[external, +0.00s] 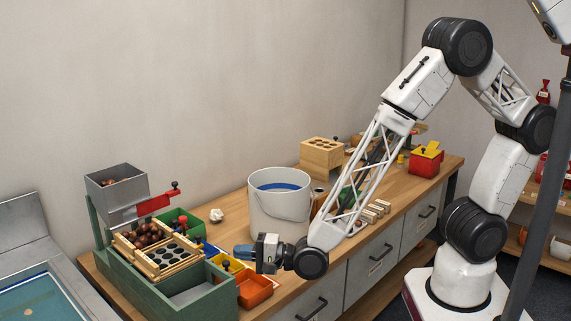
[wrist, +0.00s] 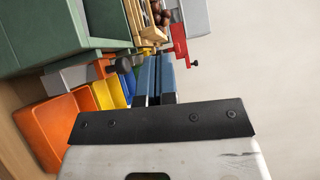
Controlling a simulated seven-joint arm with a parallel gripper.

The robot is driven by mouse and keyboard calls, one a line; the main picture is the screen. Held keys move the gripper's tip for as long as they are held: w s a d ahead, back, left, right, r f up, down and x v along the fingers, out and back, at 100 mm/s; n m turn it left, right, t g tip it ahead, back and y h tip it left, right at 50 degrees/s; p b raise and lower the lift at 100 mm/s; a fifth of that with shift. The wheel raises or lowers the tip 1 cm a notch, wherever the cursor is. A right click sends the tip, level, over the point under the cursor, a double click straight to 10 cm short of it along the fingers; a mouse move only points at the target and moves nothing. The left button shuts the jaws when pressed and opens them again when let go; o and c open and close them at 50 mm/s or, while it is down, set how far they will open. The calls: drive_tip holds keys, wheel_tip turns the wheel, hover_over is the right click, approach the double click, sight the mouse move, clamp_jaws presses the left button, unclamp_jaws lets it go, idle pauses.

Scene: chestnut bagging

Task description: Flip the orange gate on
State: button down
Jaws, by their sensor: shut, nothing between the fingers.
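The green sorting stand (external: 165,285) is at the lower left, and it also shows in the wrist view (wrist: 40,30). An orange bin (external: 255,289) sits at its right end; in the wrist view the orange bin (wrist: 45,130) is at the left. A dark round knob (wrist: 122,65) shows between the bins and my fingers in the wrist view. My gripper (external: 243,251) is shut and empty, above the yellow bin (external: 227,263) and beside the orange one. Its blue fingers (wrist: 155,75) point toward the stand.
A red lever (external: 158,203) sticks out below the grey hopper (external: 117,186). A wooden holed tray (external: 165,258) with chestnuts lies on the stand. A green bin (external: 178,223) is behind it. A white bucket (external: 278,215) stands close behind my gripper on the wooden bench.

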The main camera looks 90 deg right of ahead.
drive_tip(key=shift+s+f+m+t+h, duration=0.75)
drive_tip(key=shift+s+f+m, duration=0.45)
drive_tip(key=shift+f, duration=0.8)
drive_tip(key=shift+s+f+m+t+h, duration=0.75)
drive_tip(key=shift+s+f+m, duration=0.45)
drive_tip(key=shift+f, duration=0.8)
drive_tip(key=shift+s+f+m+t+h, duration=0.75)
drive_tip(key=shift+s+f+m, duration=0.45)
drive_tip(key=shift+f, duration=0.8)
drive_tip(key=shift+w, duration=0.15)
drive_tip(key=x, duration=1)
drive_tip(key=shift+a+r, duration=0.1)
drive_tip(key=shift+r, duration=1.9)
